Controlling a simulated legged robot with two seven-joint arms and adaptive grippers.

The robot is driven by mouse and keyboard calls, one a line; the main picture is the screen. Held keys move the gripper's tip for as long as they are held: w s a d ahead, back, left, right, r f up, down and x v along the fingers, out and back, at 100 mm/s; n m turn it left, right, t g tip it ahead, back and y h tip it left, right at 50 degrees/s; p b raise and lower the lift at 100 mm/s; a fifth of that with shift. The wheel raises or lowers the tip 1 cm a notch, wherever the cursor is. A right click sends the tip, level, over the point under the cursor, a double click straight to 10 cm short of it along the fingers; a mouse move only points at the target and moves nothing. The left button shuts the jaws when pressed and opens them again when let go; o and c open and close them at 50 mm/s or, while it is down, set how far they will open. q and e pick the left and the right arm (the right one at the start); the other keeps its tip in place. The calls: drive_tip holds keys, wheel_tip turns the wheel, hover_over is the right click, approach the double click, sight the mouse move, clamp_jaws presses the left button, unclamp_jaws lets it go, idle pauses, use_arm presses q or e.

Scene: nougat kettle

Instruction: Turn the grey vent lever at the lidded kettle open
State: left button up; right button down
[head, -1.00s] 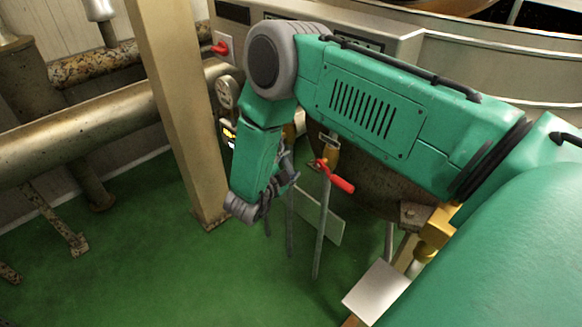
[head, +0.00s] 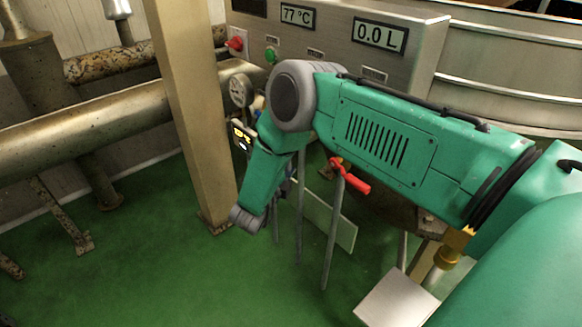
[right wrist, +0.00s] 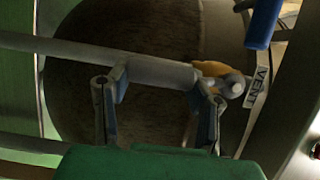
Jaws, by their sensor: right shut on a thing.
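The grey vent lever (right wrist: 160,72) shows in the right wrist view as a thick grey bar beside a tag reading VENT (right wrist: 260,82) and a brass fitting (right wrist: 212,68). My right gripper (right wrist: 163,88) is shut on this lever, with one finger at each end of the thick part. In the head view the right gripper (head: 286,188) is mostly hidden behind my green forearm, and the lever cannot be made out. A round, dark brown vessel surface (right wrist: 130,110) lies behind the lever; I cannot tell whether it is the lidded kettle. My left gripper is not in view.
A red-handled valve (head: 350,178) stands right of my wrist, close by. A tan post (head: 190,110) and thick pipes (head: 80,125) are on the left. A panel reads 77 °C (head: 298,16) and 0.0 L (head: 380,35). The green floor (head: 150,270) is open at lower left.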

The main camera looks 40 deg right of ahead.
drive_tip(key=shift+s+a+f, duration=0.1)
drive_tip(key=shift+f, duration=0.2)
drive_tip(key=c, duration=0.8)
unclamp_jaws()
drive_tip(key=shift+o, duration=0.2)
drive_tip(key=shift+r, duration=0.1)
drive_tip(key=v, duration=1.2)
